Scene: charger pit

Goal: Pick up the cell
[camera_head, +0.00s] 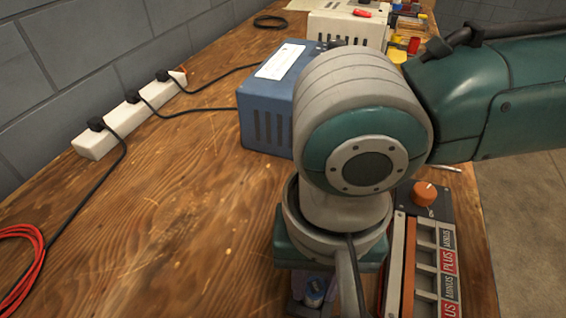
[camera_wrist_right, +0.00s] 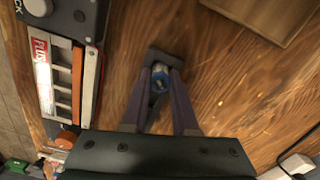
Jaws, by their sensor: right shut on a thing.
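The cell (camera_wrist_right: 160,80) shows in the right wrist view as a small round end with blue and pale parts, between the two fingers of my right gripper (camera_wrist_right: 161,92). The gripper is shut on it. In the head view the blue of the cell (camera_head: 314,292) shows low in the picture, beside my right gripper (camera_head: 326,292), which points down and is partly hidden by my own wrist. I cannot tell whether the cell touches the table. My left gripper is in neither view.
A charger (camera_head: 423,262) with an orange knob and PLUS and MINUS labels stands right of the gripper. A blue box (camera_head: 262,115) stands behind my arm. A white power strip (camera_head: 130,115) with black cables and a red cable coil (camera_head: 30,235) lie left. The wooden table's middle is clear.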

